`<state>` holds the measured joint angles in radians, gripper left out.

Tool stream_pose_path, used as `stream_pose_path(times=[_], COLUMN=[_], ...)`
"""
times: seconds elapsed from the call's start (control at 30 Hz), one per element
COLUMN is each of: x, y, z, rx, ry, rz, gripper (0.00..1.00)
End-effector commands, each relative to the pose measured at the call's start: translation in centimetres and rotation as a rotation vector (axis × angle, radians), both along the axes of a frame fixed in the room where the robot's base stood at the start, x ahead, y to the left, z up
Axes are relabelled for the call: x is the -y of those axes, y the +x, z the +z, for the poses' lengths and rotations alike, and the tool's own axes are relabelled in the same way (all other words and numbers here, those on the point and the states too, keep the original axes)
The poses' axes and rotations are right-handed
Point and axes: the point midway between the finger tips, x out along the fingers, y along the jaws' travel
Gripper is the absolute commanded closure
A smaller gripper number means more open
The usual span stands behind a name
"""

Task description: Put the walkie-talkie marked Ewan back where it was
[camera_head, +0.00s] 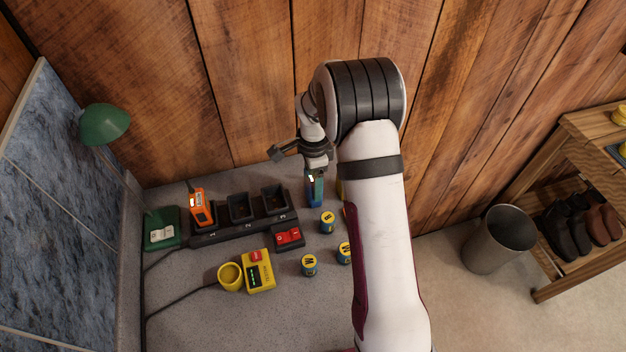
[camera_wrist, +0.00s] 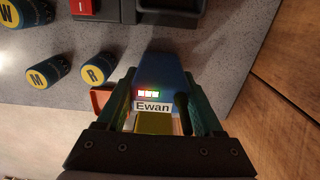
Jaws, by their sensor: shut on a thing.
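My gripper (camera_wrist: 162,108) is shut on the blue walkie-talkie (camera_wrist: 160,76), whose white label reads Ewan and which has small lit lights above the label. In the head view the blue walkie-talkie (camera_head: 315,188) hangs below my gripper, just right of the black charging dock (camera_head: 222,235). Whether it touches the counter cannot be told. An orange walkie-talkie (camera_head: 202,207) stands in the dock's left bay. The middle bay (camera_head: 240,208) and the right bay (camera_head: 273,201) are empty. A red switch (camera_head: 288,236) sits at the dock's front right.
Several blue-and-yellow lettered cylinders, one here (camera_head: 309,265), stand before and right of the dock; my arm partly hides some. A yellow device (camera_head: 259,272) with a yellow cup (camera_head: 230,276) is in front. A green device (camera_head: 162,229) stands left. The front counter is mostly clear.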

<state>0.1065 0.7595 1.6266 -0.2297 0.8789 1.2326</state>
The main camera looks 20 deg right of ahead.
Motion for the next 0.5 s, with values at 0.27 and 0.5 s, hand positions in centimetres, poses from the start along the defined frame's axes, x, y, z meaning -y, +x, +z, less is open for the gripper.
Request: stream_pose_path(times=[0.27,0.5], x=[0.00,-0.01], y=[0.01,0.01], z=[-0.24,-0.23], rx=[0.000,0.000], ry=[0.000,0.000], rz=[0.000,0.000], gripper=[0.06,0.02])
